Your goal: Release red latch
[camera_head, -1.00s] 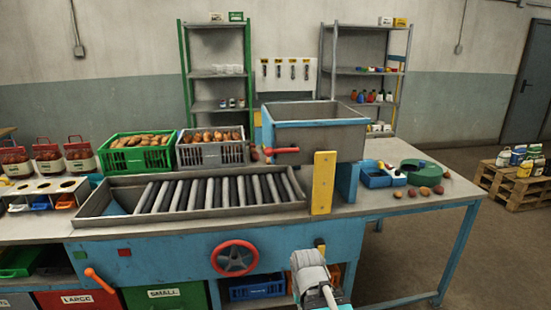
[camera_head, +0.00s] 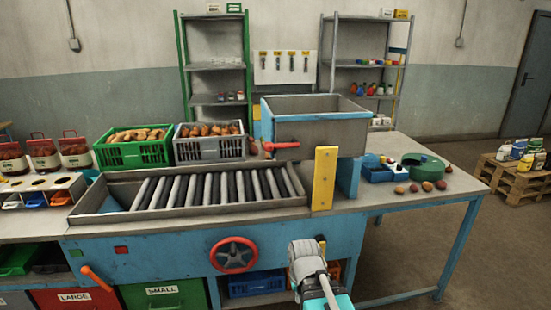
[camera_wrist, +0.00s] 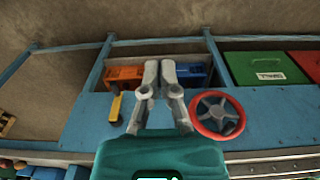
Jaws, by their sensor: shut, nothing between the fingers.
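The red latch (camera_head: 284,146) is a short red lever on the front of the grey hopper (camera_head: 318,136), pointing left, above the right end of the roller bed. In the wrist view my gripper (camera_wrist: 160,66) is shut and empty. Its grey fingers lie together in front of the blue bench front, between the red handwheel (camera_wrist: 218,115) and a small yellow knob (camera_wrist: 115,108). In the head view my arm shows at the bottom centre, low in front of the bench and well below the latch; the fingertips cannot be made out there. The latch is not visible in the wrist view.
A yellow upright plate (camera_head: 324,178) stands just right of and below the latch. A grey crate (camera_head: 209,148) and a green crate (camera_head: 134,152) of produce stand left of the hopper. An orange lever (camera_head: 97,278) juts from the bench front.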

